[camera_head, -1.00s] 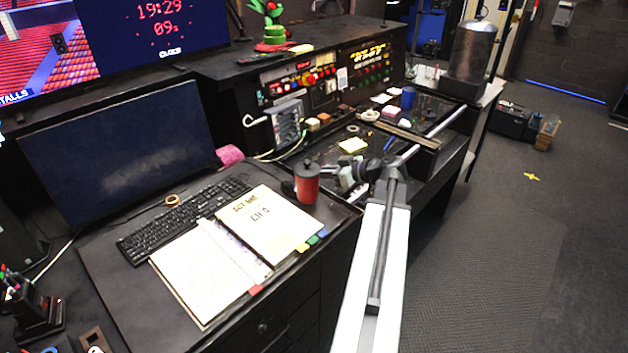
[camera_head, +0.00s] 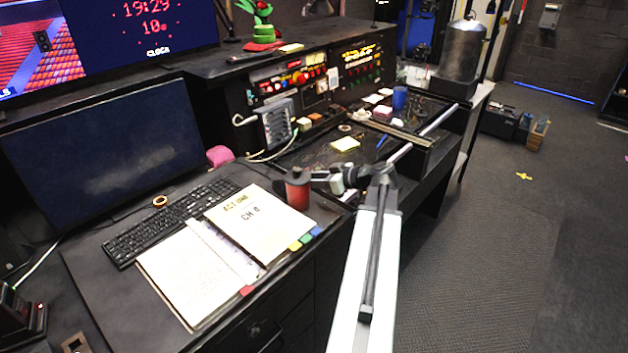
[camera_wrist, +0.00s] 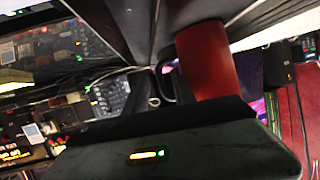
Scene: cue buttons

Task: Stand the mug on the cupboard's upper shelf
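A red mug (camera_head: 298,190) with a dark top stands upright on the near desk, beside the open binder, in the head view. My gripper (camera_head: 322,178) is at the mug's right side, very close to it or touching. In the wrist view the red mug (camera_wrist: 208,60) fills the upper middle, close to the dark gripper parts, with a dark loop at its left. Whether the fingers are closed on it cannot be told. No cupboard with shelves can be made out.
The binder (camera_head: 250,225), keyboard (camera_head: 170,220) and monitor (camera_head: 105,150) crowd the desk left of the mug. Open floor (camera_head: 500,230) is at right.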

